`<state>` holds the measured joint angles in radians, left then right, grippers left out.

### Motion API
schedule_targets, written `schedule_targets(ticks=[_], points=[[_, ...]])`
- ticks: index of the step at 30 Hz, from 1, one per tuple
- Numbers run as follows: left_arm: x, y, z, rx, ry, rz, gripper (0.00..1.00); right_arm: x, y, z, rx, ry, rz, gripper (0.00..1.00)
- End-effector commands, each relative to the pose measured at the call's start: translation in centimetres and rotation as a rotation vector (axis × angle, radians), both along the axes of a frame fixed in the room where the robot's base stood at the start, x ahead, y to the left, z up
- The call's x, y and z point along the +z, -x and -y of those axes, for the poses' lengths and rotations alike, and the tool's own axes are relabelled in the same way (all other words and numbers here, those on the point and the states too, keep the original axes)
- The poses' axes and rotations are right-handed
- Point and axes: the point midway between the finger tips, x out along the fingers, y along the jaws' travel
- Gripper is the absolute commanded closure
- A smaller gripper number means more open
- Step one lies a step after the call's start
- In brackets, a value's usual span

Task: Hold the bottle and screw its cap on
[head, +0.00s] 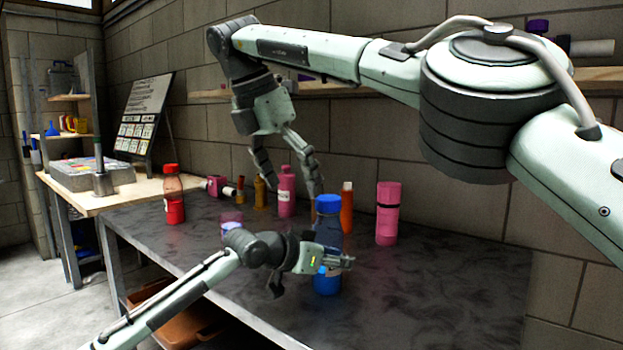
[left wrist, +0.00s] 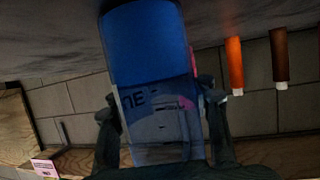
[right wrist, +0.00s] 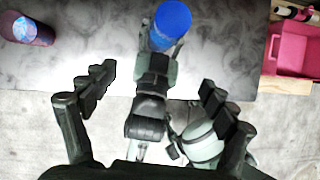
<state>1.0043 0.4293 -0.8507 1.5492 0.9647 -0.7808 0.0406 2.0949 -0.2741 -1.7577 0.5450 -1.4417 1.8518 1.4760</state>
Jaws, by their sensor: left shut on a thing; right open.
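A blue bottle (head: 327,283) with a dark translucent upper body is upright at the front of the dark table. A blue cap (head: 328,204) sits on its top; how tightly it is seated cannot be told. My left gripper (head: 318,262) is shut around the bottle's body from the left. In the left wrist view the bottle (left wrist: 145,45) is between the two fingers, its cap end hidden. My right gripper (head: 291,183) hangs from above, open and empty, fingers down. In the right wrist view the cap (right wrist: 172,20) shows beyond the open fingers, not between them.
A pink bottle (head: 287,200), an orange bottle (head: 347,215) and a pink canister (head: 387,225) stand behind. A red bottle (head: 174,210) stands at the left. A purple-pink container (head: 232,217) is behind my left arm. The table (head: 440,285) is clear at the right.

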Motion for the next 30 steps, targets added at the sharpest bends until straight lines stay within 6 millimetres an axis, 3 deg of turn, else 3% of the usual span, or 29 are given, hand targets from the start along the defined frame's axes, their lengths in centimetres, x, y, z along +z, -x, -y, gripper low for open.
schedule_targets(ticks=[3, 9, 20, 21, 28, 30], points=[[-0.1, 0.0, 0.0, 0.000, -0.001, -0.001, 1.00, 0.0, 1.7, -1.8, 0.003, 0.001, 0.000, 0.15], [-0.1, 0.0, 0.0, 0.000, -0.001, -0.001, 1.00, 0.0, 3.2, -3.5, 0.000, 0.001, 0.001, 0.15], [-0.1, 0.0, 0.0, 0.000, -0.001, -0.001, 1.00, 0.0, 3.6, -3.9, 0.000, 0.000, 0.000, 0.15], [-0.1, 0.0, 0.0, 0.000, -0.001, -0.001, 0.59, 0.0, 3.6, -3.9, 0.000, 0.000, 0.000, 0.15], [0.0, 0.0, 0.0, 0.000, -0.001, -0.001, 0.31, 0.0, 3.6, -3.9, 0.000, 0.000, 0.000, 0.15], [0.0, 0.0, 0.0, 0.000, -0.001, -0.001, 0.28, 0.0, 3.6, -3.9, 0.000, 0.000, 0.000, 0.15]])
